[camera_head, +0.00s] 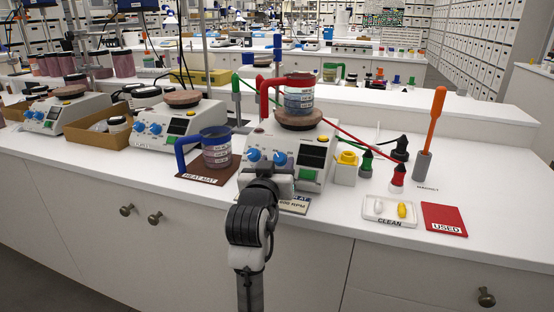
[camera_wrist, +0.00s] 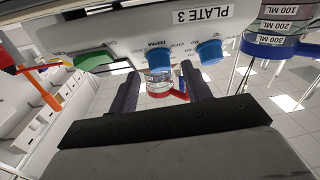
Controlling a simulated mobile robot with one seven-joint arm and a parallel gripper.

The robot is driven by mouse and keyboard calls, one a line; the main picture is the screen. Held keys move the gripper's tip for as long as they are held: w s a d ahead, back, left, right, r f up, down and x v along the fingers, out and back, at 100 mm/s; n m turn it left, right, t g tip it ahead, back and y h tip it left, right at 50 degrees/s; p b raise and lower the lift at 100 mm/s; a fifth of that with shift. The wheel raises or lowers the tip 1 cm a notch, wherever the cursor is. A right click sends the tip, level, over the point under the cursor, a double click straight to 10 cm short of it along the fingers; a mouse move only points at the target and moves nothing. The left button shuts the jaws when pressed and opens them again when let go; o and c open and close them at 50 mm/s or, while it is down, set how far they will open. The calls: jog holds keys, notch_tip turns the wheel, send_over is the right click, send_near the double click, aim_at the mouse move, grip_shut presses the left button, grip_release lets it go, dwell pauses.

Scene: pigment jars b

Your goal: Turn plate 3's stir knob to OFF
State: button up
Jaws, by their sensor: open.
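Plate 3 (camera_head: 300,142) is the white hotplate in front of me, with two blue knobs on its face. In the wrist view, which looks upside down, its label (camera_wrist: 200,15) reads PLATE 3. The knob (camera_wrist: 158,57) with lettering like RPM beside it lies between my fingertips; it is the right knob (camera_head: 279,158) in the head view. The other knob (camera_wrist: 210,52) is outside my fingers. My gripper (camera_wrist: 160,70) is open, one finger on each side of the RPM knob, with gaps showing. It also shows in the head view (camera_head: 279,172). The knob's pointer setting cannot be read.
A red-handled beaker (camera_head: 299,98) stands on plate 3. A blue-handled beaker (camera_head: 216,153) stands on a heat mat to the left.

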jog(key=shift+x, duration=0.8)
jog(key=c, duration=1)
